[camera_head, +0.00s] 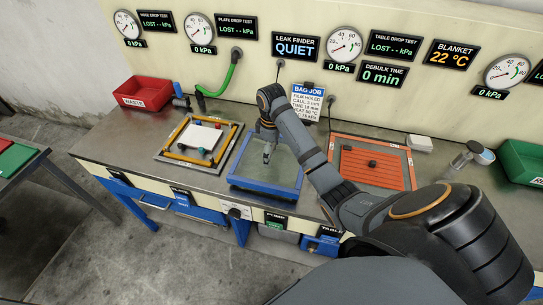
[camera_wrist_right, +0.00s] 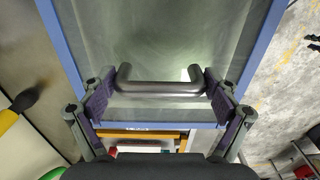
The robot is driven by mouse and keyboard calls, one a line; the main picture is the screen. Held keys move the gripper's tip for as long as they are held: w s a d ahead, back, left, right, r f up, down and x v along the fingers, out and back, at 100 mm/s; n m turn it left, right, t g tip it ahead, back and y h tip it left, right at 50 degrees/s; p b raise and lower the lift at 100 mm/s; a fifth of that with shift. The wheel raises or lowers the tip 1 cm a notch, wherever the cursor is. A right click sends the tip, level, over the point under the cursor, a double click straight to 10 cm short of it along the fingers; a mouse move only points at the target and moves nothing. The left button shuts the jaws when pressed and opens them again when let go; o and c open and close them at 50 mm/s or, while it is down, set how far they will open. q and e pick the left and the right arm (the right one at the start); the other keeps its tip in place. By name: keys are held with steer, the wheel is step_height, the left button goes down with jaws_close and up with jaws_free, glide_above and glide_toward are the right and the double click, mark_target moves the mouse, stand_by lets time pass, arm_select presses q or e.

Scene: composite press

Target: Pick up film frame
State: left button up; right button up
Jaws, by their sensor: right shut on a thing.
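The film frame (camera_head: 262,189) is a blue rectangular rim with a greyish see-through film. It is at the middle front of the bench in the head view. Its dark bar handle (camera_wrist_right: 162,88) shows in the right wrist view. My right gripper (camera_head: 267,156) is over the frame, shut on the handle, with a finger pad at each end of the bar (camera_wrist_right: 161,104). The frame looks about level; I cannot tell whether it touches the bench. My left gripper is not in view.
Left of the frame is a plate with yellow edging and a white sheet (camera_head: 203,137). A red waste bin (camera_head: 143,93) and a green bin (camera_head: 522,163) stand at the sides. Gauges line the back panel.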

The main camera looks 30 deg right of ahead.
steer(key=s+a+r+p, duration=0.8)
steer(key=s+r+p, duration=0.3)
steer(key=p, duration=0.4)
steer(key=shift+s, duration=0.25)
steer(key=shift+a, duration=0.1)
